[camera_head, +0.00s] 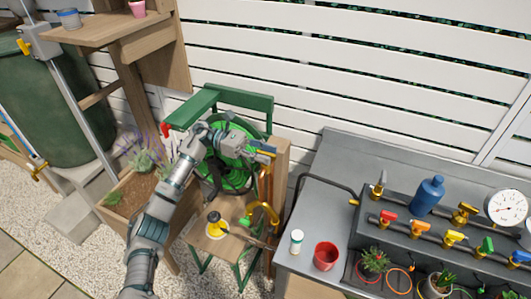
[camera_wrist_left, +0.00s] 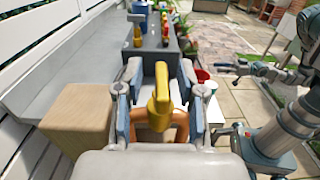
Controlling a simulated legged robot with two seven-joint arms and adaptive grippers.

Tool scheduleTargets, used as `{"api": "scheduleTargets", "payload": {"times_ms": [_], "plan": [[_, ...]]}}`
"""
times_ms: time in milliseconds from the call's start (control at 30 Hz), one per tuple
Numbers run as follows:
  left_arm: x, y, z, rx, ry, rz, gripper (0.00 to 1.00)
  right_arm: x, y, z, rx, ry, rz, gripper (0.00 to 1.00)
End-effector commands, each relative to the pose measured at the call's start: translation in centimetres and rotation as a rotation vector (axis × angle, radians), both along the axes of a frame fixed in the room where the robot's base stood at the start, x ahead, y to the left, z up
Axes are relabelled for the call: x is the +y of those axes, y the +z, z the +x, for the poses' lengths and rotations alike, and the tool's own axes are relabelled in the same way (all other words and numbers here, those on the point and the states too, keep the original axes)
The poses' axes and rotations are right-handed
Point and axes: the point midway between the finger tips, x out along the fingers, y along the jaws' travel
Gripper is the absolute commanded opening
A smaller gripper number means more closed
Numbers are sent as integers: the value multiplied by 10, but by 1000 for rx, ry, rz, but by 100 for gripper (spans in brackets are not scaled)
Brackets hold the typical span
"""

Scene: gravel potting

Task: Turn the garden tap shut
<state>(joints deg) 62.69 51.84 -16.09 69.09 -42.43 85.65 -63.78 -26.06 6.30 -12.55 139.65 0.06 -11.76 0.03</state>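The garden tap has a yellow lever handle (camera_wrist_left: 161,95), seen in the left wrist view above a copper-coloured pipe (camera_wrist_left: 180,128). In the head view the yellow handle (camera_head: 266,153) shows at my left gripper's tips, at the top of the wooden post (camera_head: 280,165). My left gripper (camera_head: 270,150) is open, with one finger on each side of the handle; in the left wrist view (camera_wrist_left: 159,82) a gap shows on both sides, so I see no grip. The tap's body is mostly hidden. My right gripper (camera_wrist_left: 242,68) shows small at the right of the left wrist view; its finger opening is unclear.
A green hose reel (camera_head: 236,160) stands behind my left gripper. The grey bench (camera_head: 330,160) at right carries several coloured valves, a blue bottle (camera_head: 428,195) and a red cup (camera_head: 326,256). A planter (camera_head: 130,195) stands left.

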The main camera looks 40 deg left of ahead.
Motion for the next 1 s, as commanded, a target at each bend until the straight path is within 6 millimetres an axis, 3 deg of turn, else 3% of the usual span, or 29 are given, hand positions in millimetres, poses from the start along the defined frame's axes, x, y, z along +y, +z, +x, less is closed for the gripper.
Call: {"api": "scheduleTargets", "payload": {"times_ms": [500, 1000], "plan": [[72, -3, -13, 2, 3, -3, 39, 0, 0, -1, -1, 0, 0, 40], [75, -3, -14, 2, 0, -1, 39, 0, 0, 1, 1, -1, -1, 40]]}}
